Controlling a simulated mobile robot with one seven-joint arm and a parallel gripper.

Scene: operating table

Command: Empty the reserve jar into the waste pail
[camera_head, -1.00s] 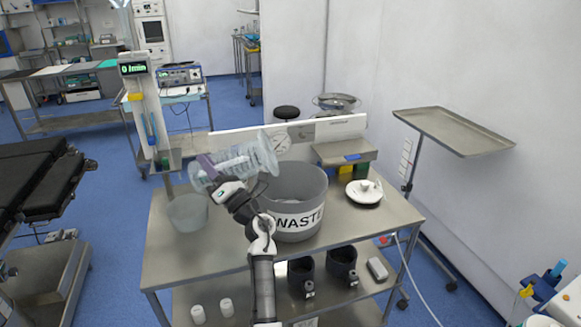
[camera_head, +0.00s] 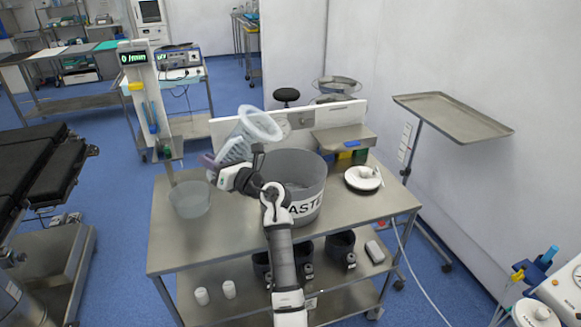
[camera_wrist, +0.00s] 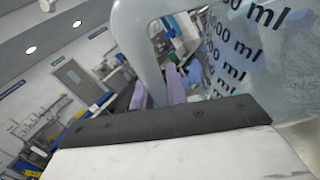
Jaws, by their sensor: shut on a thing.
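The reserve jar (camera_head: 243,138) is a clear, ribbed jar with a wide open mouth and volume marks. It is tilted, its mouth up and to the right, above the cart between the clear bowl and the waste pail. My gripper (camera_head: 226,178) is shut on the jar near its lower end. In the wrist view the jar's handle (camera_wrist: 143,40) and its ml scale (camera_wrist: 235,50) fill the upper part. The grey waste pail (camera_head: 312,178), labelled "WASTE", stands on the cart to the right; my arm covers part of its front. I cannot tell what is inside the jar.
A clear bowl (camera_head: 190,199) stands at the cart's left. A post with a display (camera_head: 133,58) rises behind the bowl. The cart top (camera_head: 225,240) is bare in front.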

